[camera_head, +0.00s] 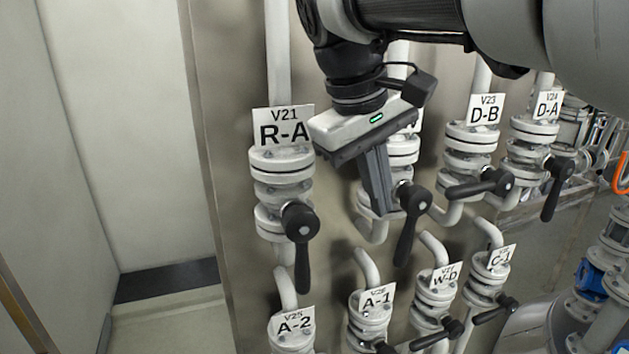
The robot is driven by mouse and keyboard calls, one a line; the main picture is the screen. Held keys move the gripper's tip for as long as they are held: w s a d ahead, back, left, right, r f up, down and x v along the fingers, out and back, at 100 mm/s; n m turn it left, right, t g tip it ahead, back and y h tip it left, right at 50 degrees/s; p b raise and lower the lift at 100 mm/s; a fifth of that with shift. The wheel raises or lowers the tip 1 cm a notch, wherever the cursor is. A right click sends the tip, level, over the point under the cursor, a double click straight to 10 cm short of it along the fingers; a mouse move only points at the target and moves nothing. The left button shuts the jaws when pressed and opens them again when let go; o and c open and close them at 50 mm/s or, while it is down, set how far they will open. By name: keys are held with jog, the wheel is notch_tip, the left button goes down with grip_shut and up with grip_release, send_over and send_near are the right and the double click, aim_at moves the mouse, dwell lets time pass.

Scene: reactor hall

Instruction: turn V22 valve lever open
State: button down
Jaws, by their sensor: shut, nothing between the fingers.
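The valve behind my gripper stands between V21 and V23, so it fits V22. The fingertips are just left of the hub in the picture. I cannot tell whether they touch it.
The V21 valve (281,177) is on the left with its lever (302,265) down. The V23 lever (476,187) lies nearly level; the V24 lever (552,198) points down. A lower row holds V25 (291,331), V26 (372,317) and more valves. Open floor (165,315) shows at left.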

aim_at(401, 251)
jog(key=b+x, duration=0.1)
jog(key=x, duration=0.9)
jog(key=shift+s+d, duration=0.15)
jog(key=shift+d, duration=0.05)
jog(key=shift+r, duration=0.1)
jog(key=shift+d, duration=0.7)
jog(key=shift+w+d+f, duration=0.1)
jog(key=shift+w+f, duration=0.15)
jog(key=shift+f, duration=0.05)
